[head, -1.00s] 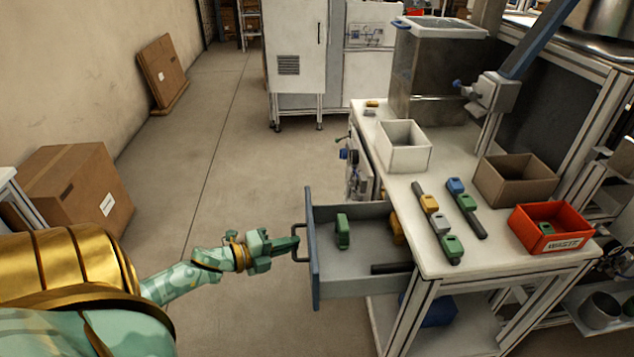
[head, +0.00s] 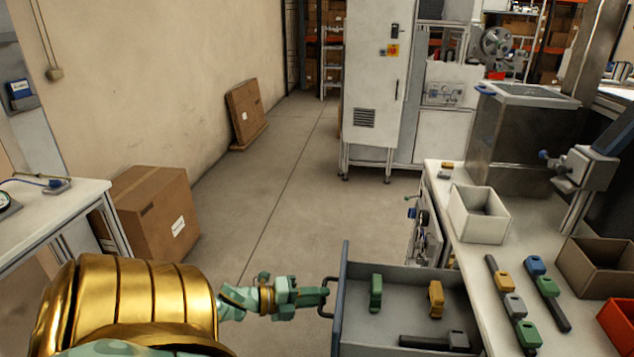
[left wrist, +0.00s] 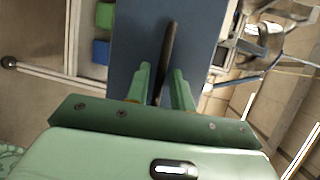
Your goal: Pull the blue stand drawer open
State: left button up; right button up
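The drawer (head: 400,280) juts out from under the white bench, well open. Its blue front panel (head: 339,305) faces my left arm and carries a dark bar handle (head: 325,312). A green piece, a yellow piece and a dark bar-shaped piece lie inside. My left gripper (head: 322,297) is at the handle. In the left wrist view, the handle (left wrist: 169,45) runs between the two fingertips of the gripper (left wrist: 161,80), with a narrow gap visible on each side, so the fingers are open around it. The blue panel (left wrist: 130,40) lies behind. My right gripper is not in view.
The white bench (head: 468,258) holds a white bin (head: 478,215), a brown bin (head: 598,265), a red bin (head: 618,322) and rows of coloured pieces. A cardboard box (head: 155,212) and another table (head: 50,215) stand left. The floor beyond the drawer is clear.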

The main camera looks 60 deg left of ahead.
pick_arm(q)
jog(key=shift+o, duration=0.3)
jog(key=shift+s, duration=0.1)
jog(key=p+v, duration=0.1)
jog(key=v, duration=1.5)
jog(key=shift+p, duration=0.4)
jog(key=shift+s, duration=0.1)
